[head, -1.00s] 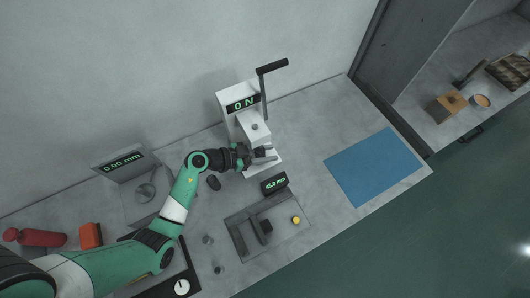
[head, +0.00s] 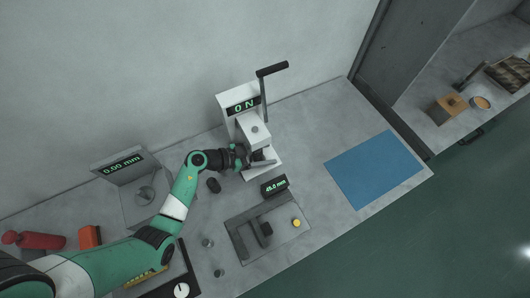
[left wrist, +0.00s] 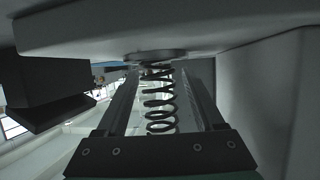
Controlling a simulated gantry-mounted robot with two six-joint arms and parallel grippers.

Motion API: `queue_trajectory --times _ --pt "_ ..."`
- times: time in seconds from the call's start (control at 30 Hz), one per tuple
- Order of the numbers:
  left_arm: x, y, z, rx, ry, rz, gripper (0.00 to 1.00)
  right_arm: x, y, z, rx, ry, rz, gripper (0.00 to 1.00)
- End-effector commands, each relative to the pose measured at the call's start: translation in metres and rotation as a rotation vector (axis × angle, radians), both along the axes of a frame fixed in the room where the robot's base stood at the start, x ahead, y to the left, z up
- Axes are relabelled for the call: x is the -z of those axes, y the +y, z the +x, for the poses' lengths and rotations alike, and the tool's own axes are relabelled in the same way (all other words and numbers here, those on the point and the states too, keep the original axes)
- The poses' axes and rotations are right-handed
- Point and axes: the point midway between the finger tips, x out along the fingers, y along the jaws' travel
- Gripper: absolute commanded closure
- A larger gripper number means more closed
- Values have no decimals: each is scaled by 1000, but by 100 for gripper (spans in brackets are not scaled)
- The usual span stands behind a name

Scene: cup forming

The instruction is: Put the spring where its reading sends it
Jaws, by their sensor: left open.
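The spring (left wrist: 160,100) is a dark coil in the left wrist view. It stands between the two spread fingers of my left gripper (left wrist: 158,76), with gaps beside it, below a round plate on the pale press head. In the head view my left gripper (head: 262,157) is at the force tester (head: 254,130), low under its head. The tester's display (head: 243,105) reads 0 N. I cannot make out the spring in the head view. My right gripper is not in view.
A grey fixture (head: 244,240) with a small 45.0 mm display (head: 274,185) stands in front. A 0.00 mm gauge (head: 123,165) stands left. A blue mat (head: 375,170) lies right. Red (head: 40,240) and orange (head: 90,237) items lie far left. The bench between tester and mat is clear.

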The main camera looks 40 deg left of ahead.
Motion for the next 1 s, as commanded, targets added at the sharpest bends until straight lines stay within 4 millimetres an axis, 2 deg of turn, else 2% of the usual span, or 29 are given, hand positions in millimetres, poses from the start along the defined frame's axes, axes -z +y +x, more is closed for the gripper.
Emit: queue_trajectory --times 0.17,0.2,0.23,0.4,0.6,0.83,0.87,1.0 --pt "8 0 0 0 -3 2 31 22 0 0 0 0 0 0" --pt "0 2 -3 -2 0 1 31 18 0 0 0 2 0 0" --pt "-10 6 -10 -5 1 -1 31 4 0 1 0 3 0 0" --pt "-29 18 -53 -7 4 -3 31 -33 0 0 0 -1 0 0" --pt "-40 35 -88 -5 1 -1 31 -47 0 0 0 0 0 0" --pt "-42 39 -101 0 -1 0 31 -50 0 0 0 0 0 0" --pt "-42 39 -101 1 -1 0 25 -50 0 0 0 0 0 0" --pt "-41 39 -101 1 -1 0 24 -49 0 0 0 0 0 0"
